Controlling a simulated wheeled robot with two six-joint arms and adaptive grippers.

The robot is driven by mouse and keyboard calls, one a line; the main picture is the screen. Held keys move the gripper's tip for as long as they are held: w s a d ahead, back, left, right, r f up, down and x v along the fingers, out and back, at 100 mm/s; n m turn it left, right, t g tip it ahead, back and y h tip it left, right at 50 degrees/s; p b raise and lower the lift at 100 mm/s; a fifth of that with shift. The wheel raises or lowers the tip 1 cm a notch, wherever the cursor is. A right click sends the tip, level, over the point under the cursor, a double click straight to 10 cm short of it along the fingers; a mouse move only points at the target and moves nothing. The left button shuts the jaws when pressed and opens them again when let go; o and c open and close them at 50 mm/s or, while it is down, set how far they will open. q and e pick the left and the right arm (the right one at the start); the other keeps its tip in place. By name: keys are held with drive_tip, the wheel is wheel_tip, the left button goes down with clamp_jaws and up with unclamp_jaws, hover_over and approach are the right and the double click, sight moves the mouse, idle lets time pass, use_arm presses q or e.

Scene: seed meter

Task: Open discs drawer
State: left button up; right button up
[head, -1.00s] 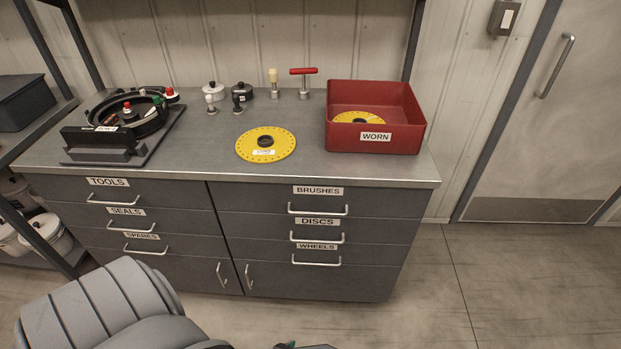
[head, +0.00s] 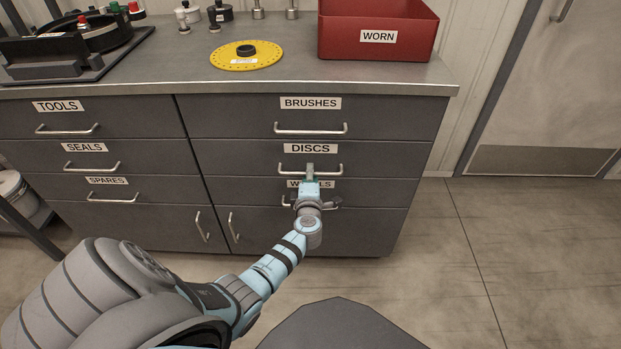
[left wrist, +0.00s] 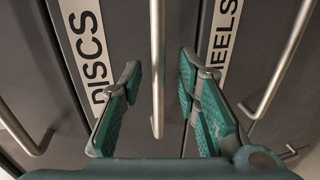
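The discs drawer (head: 372,155) is shut in the right cabinet, below the brushes drawer. Its label (head: 311,148) reads DISCS, and its bar handle (head: 331,169) runs below the label. My left gripper (head: 310,172) reaches up to this handle. In the left wrist view, the handle (left wrist: 157,60) stands between the two open fingers of my left gripper (left wrist: 160,90), with a gap on each side. The DISCS label (left wrist: 95,45) shows left of the handle there. My right gripper is not in view.
The brushes drawer (head: 230,124) above and the wheels drawer (head: 380,192) below are shut. My arm partly hides the WHEELS label. On the worktop (head: 290,77) stand a yellow disc (head: 246,56) and a red WORN bin (head: 420,38). Floor at the right is clear.

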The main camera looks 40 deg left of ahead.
use_arm(q)
drive_tip(key=shift+w+a+f, duration=0.2)
drive_tip(key=shift+w+a, duration=0.1)
drive_tip(key=shift+w, duration=0.1)
drive_tip(key=shift+w+a, duration=0.1)
drive_tip(key=shift+a, duration=0.05)
drive_tip(key=shift+r, duration=0.1)
drive_tip(key=c, duration=0.6)
clamp_jaws()
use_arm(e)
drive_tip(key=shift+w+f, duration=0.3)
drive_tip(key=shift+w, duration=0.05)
